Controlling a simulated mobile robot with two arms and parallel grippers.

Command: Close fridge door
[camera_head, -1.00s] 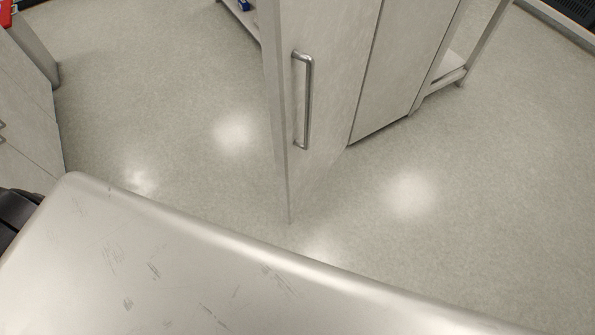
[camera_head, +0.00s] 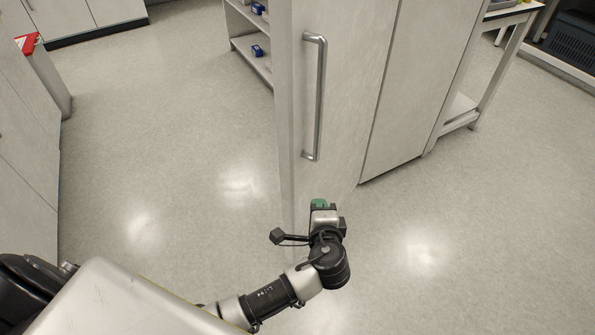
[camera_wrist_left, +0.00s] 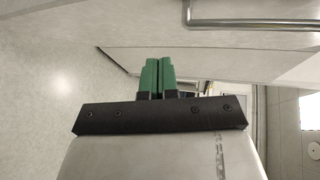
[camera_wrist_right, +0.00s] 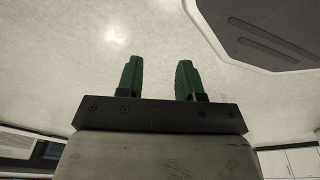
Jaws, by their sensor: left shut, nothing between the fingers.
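The fridge door (camera_head: 340,90) stands open in the head view, a tall pale panel with a long vertical metal handle (camera_head: 318,98). Shelves with small blue items show behind its left edge. My left gripper (camera_head: 319,203) is in front of the lower part of the door, below the handle. I cannot tell whether it touches the door. In the left wrist view the green fingers (camera_wrist_left: 157,75) are together and empty, and the handle (camera_wrist_left: 250,22) runs across the top right. My right gripper shows only in its wrist view, where its green fingers (camera_wrist_right: 158,80) are apart with nothing between them.
The fridge body (camera_head: 410,100) is right of the door, with a bench frame (camera_head: 490,70) beyond it. Cabinets (camera_head: 25,150) line the left side. Pale floor (camera_head: 180,130) is clear left of the door and at right.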

